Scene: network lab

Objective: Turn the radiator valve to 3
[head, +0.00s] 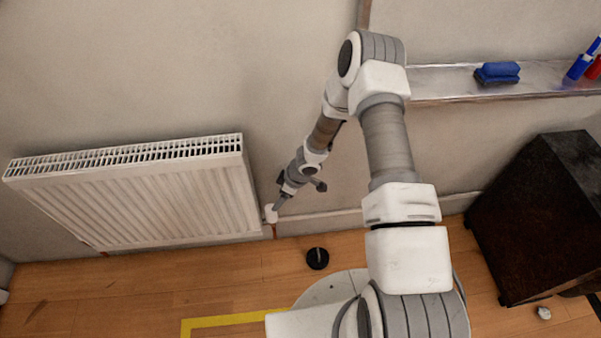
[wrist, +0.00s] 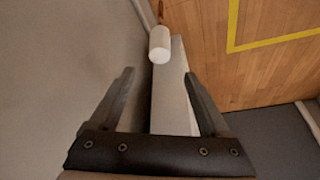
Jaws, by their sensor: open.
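The white radiator (head: 140,198) is on the wall at the left of the head view. The radiator valve (head: 271,213) is a small white knob at its lower right end. In the wrist view the valve is a white cylinder (wrist: 160,44), just beyond the fingertips and roughly between their lines. My gripper (head: 280,202) is at the valve in the head view; whether it touches cannot be told there. In the wrist view my gripper (wrist: 159,73) is open, with nothing held between its fingers. No numbers or mark on the valve can be read.
A round black object (head: 317,258) stands on the wooden floor near the valve. A dark cabinet (head: 545,215) is at the right. A wall ledge (head: 440,84) holds a blue eraser (head: 497,73) and markers. Yellow tape (head: 225,321) marks the floor, which is mostly clear.

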